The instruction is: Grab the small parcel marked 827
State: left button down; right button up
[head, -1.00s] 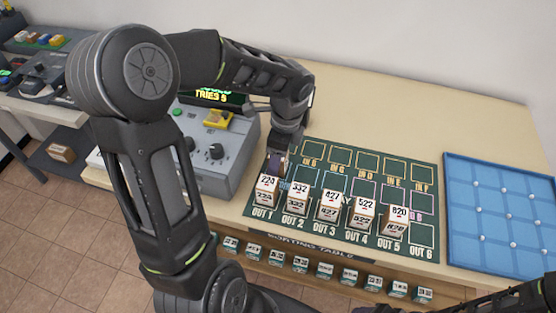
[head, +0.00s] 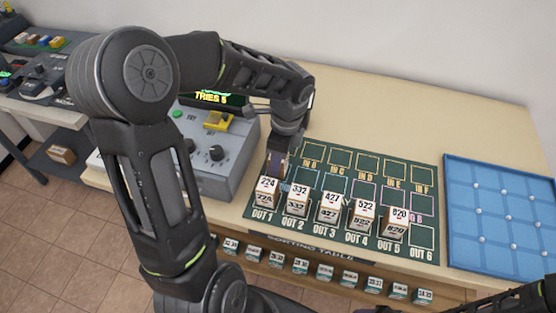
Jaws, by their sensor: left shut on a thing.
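Several small parcels with white number labels stand in a row on the green sorting mat (head: 424,206), in the OUT 1 to OUT 5 spaces. From the left I read 224 (head: 267,195), 332 (head: 298,199), a third that looks like 427 (head: 330,207), 522 (head: 361,214) and 820 (head: 394,222). The first digit of the third is small, so 827 is not certain. My left gripper (head: 276,166) points down just behind parcel 224. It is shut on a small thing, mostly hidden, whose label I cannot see. My right gripper is not clearly visible.
A grey control box (head: 222,163) with a screen and knobs stands left of the mat. A blue tray (head: 503,220) with small white balls lies to the right. A shelf of labelled parcels (head: 325,271) runs below the table edge. The table behind the mat is clear.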

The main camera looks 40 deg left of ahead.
pick_arm(q)
notch_tip(320, 180, up, 10)
jog(key=shift+b, duration=0.3)
dwell(0.7)
